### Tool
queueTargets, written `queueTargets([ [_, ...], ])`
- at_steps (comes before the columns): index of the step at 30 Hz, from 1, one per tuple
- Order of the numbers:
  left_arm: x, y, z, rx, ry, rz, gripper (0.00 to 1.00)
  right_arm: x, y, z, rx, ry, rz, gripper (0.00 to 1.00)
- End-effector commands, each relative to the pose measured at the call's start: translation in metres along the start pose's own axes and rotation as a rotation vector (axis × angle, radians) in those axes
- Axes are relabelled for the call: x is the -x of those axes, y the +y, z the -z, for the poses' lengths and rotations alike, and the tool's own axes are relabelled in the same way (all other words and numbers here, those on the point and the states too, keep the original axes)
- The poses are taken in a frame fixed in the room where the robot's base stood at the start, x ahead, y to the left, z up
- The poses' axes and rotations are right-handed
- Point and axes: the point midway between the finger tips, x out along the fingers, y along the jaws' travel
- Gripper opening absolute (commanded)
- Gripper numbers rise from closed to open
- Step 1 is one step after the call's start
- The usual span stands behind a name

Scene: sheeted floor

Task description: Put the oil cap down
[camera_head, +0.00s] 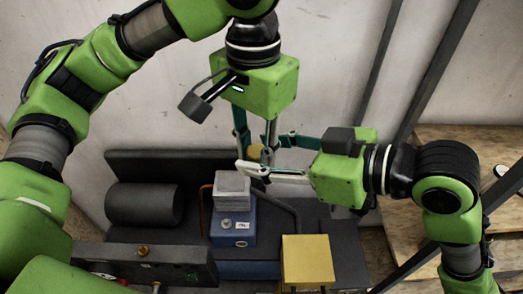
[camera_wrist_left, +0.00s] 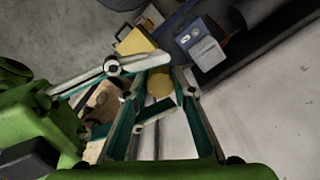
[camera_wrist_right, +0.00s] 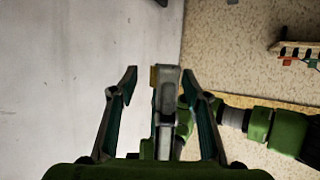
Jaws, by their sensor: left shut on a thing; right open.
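The oil cap (camera_head: 254,153) is a small yellow round piece, held above the dark machine in the head view and partly hidden by fingers. In the left wrist view the cap (camera_wrist_left: 160,84) sits between the fingertips of my left gripper (camera_wrist_left: 158,90). My left gripper points down and is shut on it. My right gripper (camera_head: 254,158) comes in from the right with its fingers apart. In the right wrist view a left-gripper finger and a yellow edge of the cap (camera_wrist_right: 153,76) lie between the open right fingers (camera_wrist_right: 160,82). I cannot tell whether they touch.
Below stands the machine with a black cylinder (camera_head: 144,204), a blue box (camera_head: 233,224) topped by a grey block (camera_head: 232,186), and a yellow box (camera_head: 307,260). Wooden boards (camera_head: 466,142) lie at the right, behind dark slanted bars. A pale wall (camera_head: 330,60) is behind.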

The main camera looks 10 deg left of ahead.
Motion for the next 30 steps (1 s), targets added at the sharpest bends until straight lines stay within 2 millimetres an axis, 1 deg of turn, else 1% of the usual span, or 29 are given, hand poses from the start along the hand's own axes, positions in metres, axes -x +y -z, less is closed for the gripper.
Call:
queueTargets([
  [3,0.0002,0.0,0.0,0.0,0.0,0.0,0.0,-0.0064,-0.0005,-0.0002,0.0,-0.001,0.001,0.44],
  [11,0.0001,0.0001,0.0,0.0,0.0,0.0,0.0,-0.0077,-0.0002,-0.0004,0.001,-0.001,0.0,0.44],
  [12,0.0001,0.0001,0.0,0.0,0.0,0.0,0.0,-0.0077,-0.0002,-0.0004,0.001,-0.001,0.0,0.41],
  [14,0.0001,0.0001,0.0,0.0,0.0,0.0,0.0,-0.0076,-0.0002,-0.0004,0.0,-0.001,0.0,0.25],
  [15,0.0001,0.0001,0.0001,0.0,0.0,0.0,0.0,-0.0076,-0.0003,-0.0004,0.0,-0.001,0.0,0.15],
  [17,0.0001,0.0001,-0.0001,-0.001,0.0,0.0,0.0,-0.0075,0.0001,-0.0004,0.0,-0.001,-0.001,0.01],
  [19,0.0001,0.0002,-0.0003,-0.001,-0.001,0.0,0.0,-0.0074,0.0007,-0.0004,0.0,-0.001,-0.002,0.01],
  [20,0.0,0.0002,-0.0004,-0.001,-0.001,0.0,0.29,-0.0074,0.0009,-0.0002,0.0,-0.001,-0.003,0.01],
  [21,0.0,0.0002,-0.0005,-0.002,-0.001,0.0,0.39,-0.0073,0.0011,-0.0002,0.0,-0.001,-0.003,0.01],
  [22,0.0,0.0003,-0.0006,-0.002,-0.002,0.0,0.43,-0.0073,0.0013,-0.0002,0.0,-0.001,-0.004,0.01],
  [30,0.0003,0.0009,-0.0015,-0.006,-0.004,-0.001,0.43,-0.0072,0.0029,-0.0003,0.0,-0.001,-0.008,0.01],
])
